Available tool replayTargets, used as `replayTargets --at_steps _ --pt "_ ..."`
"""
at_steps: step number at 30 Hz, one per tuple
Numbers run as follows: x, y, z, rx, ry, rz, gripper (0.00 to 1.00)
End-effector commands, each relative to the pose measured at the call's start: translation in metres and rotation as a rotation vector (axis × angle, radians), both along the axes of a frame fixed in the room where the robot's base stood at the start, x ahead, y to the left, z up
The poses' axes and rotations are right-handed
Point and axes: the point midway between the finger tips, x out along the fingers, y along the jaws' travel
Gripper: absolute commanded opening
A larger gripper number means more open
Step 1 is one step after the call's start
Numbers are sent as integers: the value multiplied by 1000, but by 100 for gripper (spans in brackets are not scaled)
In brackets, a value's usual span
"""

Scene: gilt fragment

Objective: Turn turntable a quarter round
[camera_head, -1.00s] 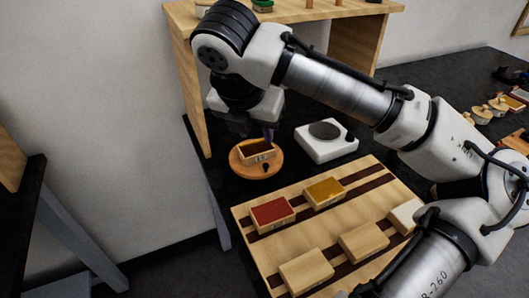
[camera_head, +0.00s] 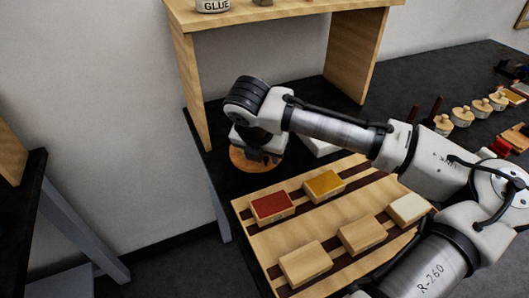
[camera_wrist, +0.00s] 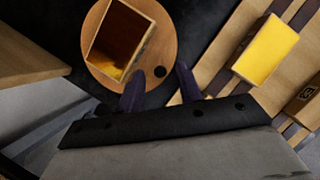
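The turntable (camera_head: 243,163) is a round wooden disc on the black bench, mostly covered by my wrist in the head view. In the wrist view the turntable (camera_wrist: 168,42) carries an open wooden box (camera_wrist: 120,36) with brown and yellow inside. A small dark round knob (camera_wrist: 160,72) sits near the disc's edge. My gripper (camera_wrist: 161,69) has two purple fingers apart, one on either side of the knob; I cannot tell whether they touch it. In the head view my gripper (camera_head: 264,160) is low over the turntable and its fingertips are hidden.
A slatted wooden board (camera_head: 336,222) in front holds a red-filled box (camera_head: 272,206), a yellow-filled box (camera_head: 324,185) and several pale ones. A white device (camera_head: 320,147) stands right of the turntable, partly behind my arm. A wooden shelf (camera_head: 190,85) rises behind.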

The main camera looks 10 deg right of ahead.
Motion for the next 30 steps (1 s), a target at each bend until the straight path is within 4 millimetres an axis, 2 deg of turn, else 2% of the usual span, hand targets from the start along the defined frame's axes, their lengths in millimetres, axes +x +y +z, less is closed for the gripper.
replayTargets --at_steps 6,14,30 --pt "0 0 0 0 0 0 34" --pt "0 0 0 0 0 0 0" --pt "4 -5 1 2 1 17 0"
